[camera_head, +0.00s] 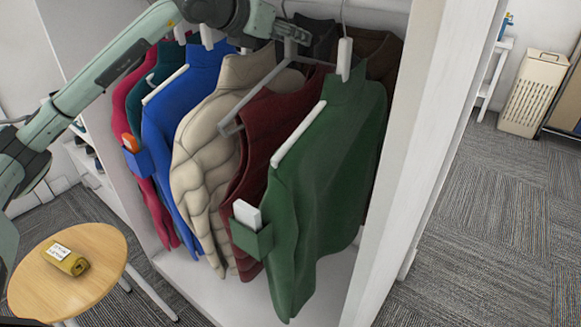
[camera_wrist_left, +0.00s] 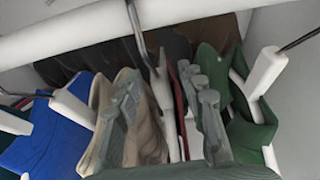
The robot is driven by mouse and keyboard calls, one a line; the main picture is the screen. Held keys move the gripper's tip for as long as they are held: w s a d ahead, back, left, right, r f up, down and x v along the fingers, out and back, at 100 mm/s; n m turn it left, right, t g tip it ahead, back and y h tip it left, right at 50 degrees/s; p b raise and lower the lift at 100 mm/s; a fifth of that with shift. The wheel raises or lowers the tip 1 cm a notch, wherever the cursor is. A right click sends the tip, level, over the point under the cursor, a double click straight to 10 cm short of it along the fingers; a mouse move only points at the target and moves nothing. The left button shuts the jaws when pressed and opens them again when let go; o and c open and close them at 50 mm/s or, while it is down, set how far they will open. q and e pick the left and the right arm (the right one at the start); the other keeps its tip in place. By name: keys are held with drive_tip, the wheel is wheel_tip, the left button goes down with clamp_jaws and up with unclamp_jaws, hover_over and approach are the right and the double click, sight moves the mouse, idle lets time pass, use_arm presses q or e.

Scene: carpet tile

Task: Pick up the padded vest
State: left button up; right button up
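The padded vest is most likely the beige quilted garment (camera_head: 203,142), which hangs in the middle of the closet row. A dark red garment (camera_head: 262,140), perhaps also a vest, hangs to its right on a grey hanger (camera_head: 262,98). My left gripper (camera_head: 291,38) is at the top of the row, above these two. In the left wrist view my left gripper (camera_wrist_left: 167,105) has its two fingers apart. A pale hanger (camera_wrist_left: 163,88) shows between them, and the beige garment (camera_wrist_left: 148,143) lies below and behind. I cannot tell whether either finger touches the hanger. My right gripper is not in view.
A green garment (camera_head: 333,170) with a pocket hangs at the right, a blue one (camera_head: 180,115) at the left. Brown garments hang behind. The closet's side panel (camera_head: 395,160) bounds the right.

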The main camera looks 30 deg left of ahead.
use_arm(q)
clamp_jaws()
drive_tip(key=shift+r, duration=0.25)
idle(0.3)
